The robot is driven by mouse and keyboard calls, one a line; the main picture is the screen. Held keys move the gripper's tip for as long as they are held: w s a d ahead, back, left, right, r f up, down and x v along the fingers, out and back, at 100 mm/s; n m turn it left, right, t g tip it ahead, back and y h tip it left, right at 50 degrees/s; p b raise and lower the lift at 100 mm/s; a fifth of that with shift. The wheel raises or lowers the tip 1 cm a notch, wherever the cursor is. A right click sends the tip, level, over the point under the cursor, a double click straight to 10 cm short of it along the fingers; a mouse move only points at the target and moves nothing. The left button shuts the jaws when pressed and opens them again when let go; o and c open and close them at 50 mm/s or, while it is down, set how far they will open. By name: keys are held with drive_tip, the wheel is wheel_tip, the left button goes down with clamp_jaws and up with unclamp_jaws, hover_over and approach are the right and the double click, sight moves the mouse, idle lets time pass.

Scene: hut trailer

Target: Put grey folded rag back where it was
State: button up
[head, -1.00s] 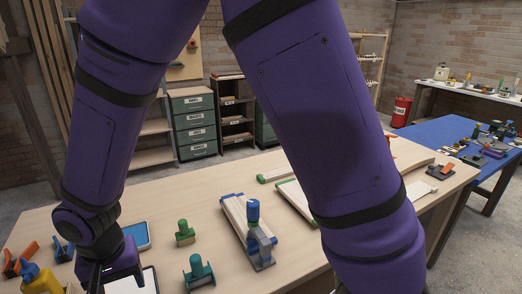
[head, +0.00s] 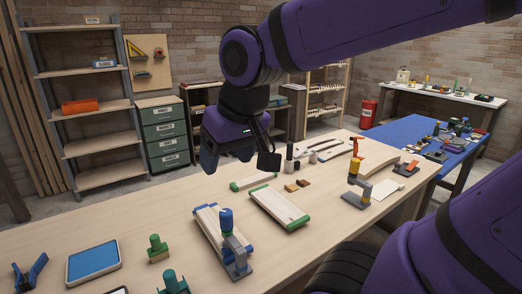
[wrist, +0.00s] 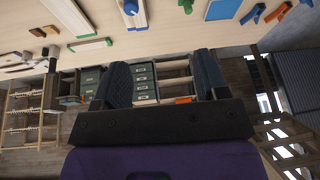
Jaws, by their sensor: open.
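I cannot make out a grey folded rag for certain in either view. A pale flat piece (head: 386,190) lies on the right part of the wooden bench (head: 110,222), beside a grey and yellow clamp; I cannot tell whether it is cloth or paper. My gripper (head: 238,162) is raised above the far edge of the bench in the head view. In the wrist view my gripper's two dark fingers (wrist: 163,78) are spread apart with nothing between them.
Green-ended boards (head: 278,208), a board with a blue clamp (head: 226,240), green blocks (head: 157,248) and a blue tray (head: 93,262) stand on the bench. A blue table (head: 420,133) is at the right. Shelves (head: 98,147) and drawers (head: 164,133) stand behind.

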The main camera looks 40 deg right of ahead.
drive_tip(key=s+d+r, duration=0.1)
drive_tip(key=s+d, duration=0.2)
drive_tip(key=s, duration=0.2)
drive_tip(key=shift+d+r+t+h, duration=0.15)
drive_tip(key=shift+r+t+h, duration=0.15)
drive_tip(key=shift+t, duration=0.1)
idle(0.9)
